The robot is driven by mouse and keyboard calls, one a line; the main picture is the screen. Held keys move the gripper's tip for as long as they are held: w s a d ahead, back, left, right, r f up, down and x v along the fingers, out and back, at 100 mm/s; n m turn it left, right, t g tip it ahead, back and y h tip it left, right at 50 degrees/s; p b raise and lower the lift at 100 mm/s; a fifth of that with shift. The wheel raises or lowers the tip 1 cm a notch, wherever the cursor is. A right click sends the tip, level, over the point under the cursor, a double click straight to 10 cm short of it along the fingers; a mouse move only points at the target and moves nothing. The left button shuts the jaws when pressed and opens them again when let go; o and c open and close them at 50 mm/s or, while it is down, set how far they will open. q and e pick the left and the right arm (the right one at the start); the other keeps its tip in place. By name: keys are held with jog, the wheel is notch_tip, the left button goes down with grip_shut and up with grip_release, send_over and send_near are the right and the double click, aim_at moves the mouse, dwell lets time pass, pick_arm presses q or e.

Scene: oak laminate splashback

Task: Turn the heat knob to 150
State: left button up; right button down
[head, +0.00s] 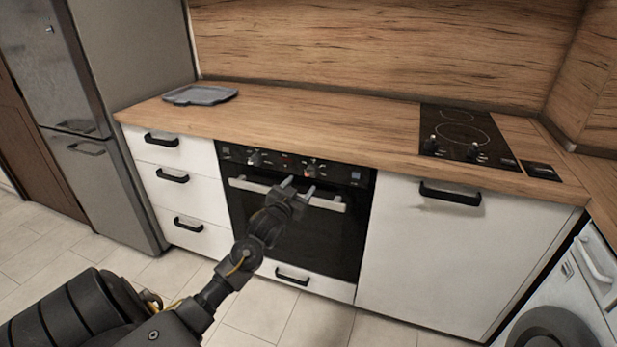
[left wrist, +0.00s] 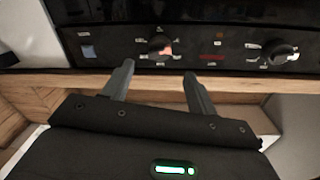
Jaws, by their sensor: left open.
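The oven's black control panel (head: 300,166) carries two knobs, a left knob (head: 254,158) and a right knob (head: 311,169). The printed marks are too small to read, so I cannot tell which one is the heat knob. My left gripper (head: 299,187) is open and empty in front of the right knob. The left wrist view looks inverted: there the right knob (left wrist: 160,47) lies just beyond and between the fingertips (left wrist: 158,70), apparently apart from them. The other knob (left wrist: 278,51) is at the right there. My right gripper is out of view.
The oven handle (head: 248,186) runs across the door below the panel, close to my left gripper. The wooden countertop (head: 330,127) lies above, with a grey tray (head: 200,95) and a black cooktop (head: 466,136). White drawers (head: 165,149) are left of the oven.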

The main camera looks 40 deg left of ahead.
aim_at(310, 174)
pick_arm(q)
jog(key=x, duration=0.6)
jog(key=shift+f, duration=0.1)
jog(key=shift+w+a, duration=0.15)
jog(key=shift+w, duration=0.5)
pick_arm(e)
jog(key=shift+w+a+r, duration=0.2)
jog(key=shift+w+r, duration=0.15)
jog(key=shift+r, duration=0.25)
pick_arm(q)
jog(key=shift+c, duration=0.4)
jog(key=c, duration=0.9)
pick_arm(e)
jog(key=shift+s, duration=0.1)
